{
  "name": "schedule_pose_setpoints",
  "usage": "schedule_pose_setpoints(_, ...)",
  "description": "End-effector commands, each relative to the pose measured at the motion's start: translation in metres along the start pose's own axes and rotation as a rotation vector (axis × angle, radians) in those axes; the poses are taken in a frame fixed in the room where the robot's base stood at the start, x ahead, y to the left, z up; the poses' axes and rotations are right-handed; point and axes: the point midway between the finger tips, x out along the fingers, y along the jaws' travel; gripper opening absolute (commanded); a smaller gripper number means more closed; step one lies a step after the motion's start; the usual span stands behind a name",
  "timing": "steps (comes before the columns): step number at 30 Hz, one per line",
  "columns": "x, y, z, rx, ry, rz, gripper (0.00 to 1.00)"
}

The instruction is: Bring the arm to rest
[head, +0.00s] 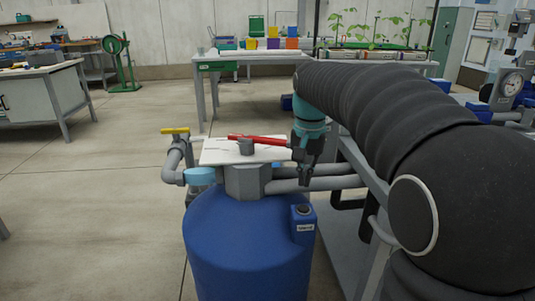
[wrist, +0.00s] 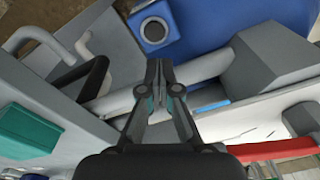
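My arm (head: 380,100) is raised and bends over from the right, with the gripper hanging down at its end. My gripper (head: 308,178) points down just right of the white panel on top of the blue tank (head: 245,240). In the wrist view my gripper's fingertips (wrist: 158,72) are together, with nothing seen between them. A red handle (head: 258,140) lies over the white panel (head: 215,153), left of the gripper and apart from it; it also shows in the wrist view (wrist: 275,149).
Grey pipes (head: 325,184) run right from the tank, below the gripper. A yellow valve handle (head: 175,131) is on the left pipe. A blue capped box (head: 302,222) sits on the tank's side. A bench (head: 35,95) stands far left; open floor lies between.

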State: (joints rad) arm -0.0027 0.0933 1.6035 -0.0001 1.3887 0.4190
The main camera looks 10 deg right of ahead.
Motion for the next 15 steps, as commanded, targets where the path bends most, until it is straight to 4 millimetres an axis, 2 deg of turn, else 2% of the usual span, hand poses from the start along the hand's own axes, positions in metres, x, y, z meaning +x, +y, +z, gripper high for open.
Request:
schedule_pose_setpoints(1, 0.017, 0.001, 0.003, -0.038, -0.005, 0.002, 0.00)
schedule_pose_setpoints(3, 0.029, 0.004, 0.009, -0.088, 0.005, -0.002, 0.00)
schedule_pose_setpoints(8, 0.044, 0.016, 0.037, -0.194, 0.052, -0.017, 0.00)
schedule_pose_setpoints(15, 0.057, 0.043, 0.098, -0.327, 0.156, -0.040, 0.00)
